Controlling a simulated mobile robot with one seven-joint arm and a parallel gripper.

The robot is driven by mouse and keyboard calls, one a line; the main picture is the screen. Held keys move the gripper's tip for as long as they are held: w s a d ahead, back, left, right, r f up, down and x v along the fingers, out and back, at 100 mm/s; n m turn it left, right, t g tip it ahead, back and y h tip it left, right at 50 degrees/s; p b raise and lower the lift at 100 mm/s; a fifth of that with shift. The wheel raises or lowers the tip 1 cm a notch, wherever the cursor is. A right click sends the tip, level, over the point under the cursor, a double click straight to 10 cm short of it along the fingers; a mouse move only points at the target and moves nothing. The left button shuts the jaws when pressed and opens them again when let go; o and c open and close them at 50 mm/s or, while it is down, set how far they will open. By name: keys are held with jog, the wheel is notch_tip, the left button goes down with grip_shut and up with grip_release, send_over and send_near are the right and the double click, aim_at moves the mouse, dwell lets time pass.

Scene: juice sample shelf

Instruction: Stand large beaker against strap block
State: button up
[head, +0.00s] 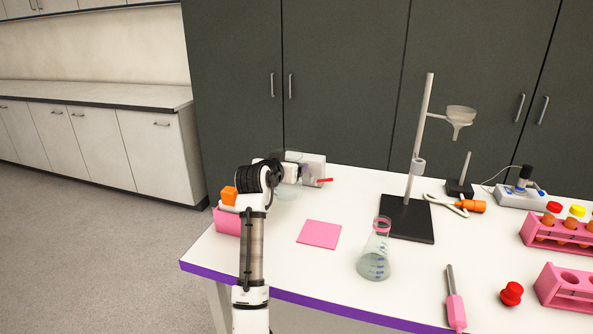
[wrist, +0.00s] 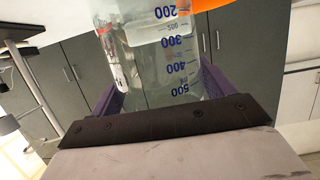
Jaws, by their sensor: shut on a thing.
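The large beaker (wrist: 150,62) is clear with blue volume marks and fills the middle of the wrist view. My gripper (wrist: 160,88) is shut on it, with a purple finger on each side. In the head view my gripper (head: 288,173) is over the back left of the table, and the beaker shows only faintly below it, mostly hidden by my arm. A pale grey block with a red strip, which looks like the strap block (head: 314,166), stands just right of my gripper. I cannot tell whether beaker and block touch, or whether the beaker rests on the table.
A pink mat (head: 319,234) lies in front. A conical flask (head: 374,252) and a ring stand (head: 407,215) with a funnel are to the right. A pink box with an orange item (head: 229,195) is left of my arm. Pink racks (head: 568,287) stand far right.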

jog(key=x, duration=0.3)
jog(key=f+p+x, duration=0.1)
jog(key=x, duration=0.2)
jog(key=f+p+x, duration=0.1)
jog(key=x, duration=0.3)
jog(key=shift+s+a, duration=0.15)
jog(key=shift+s, duration=0.15)
jog(key=shift+f, duration=0.1)
jog(key=shift+f, duration=0.15)
jog(key=o, duration=1.3)
jog(key=shift+c, duration=0.2)
jog(key=shift+p, duration=0.3)
jog(key=b+v, duration=0.3)
jog(key=v, duration=0.9)
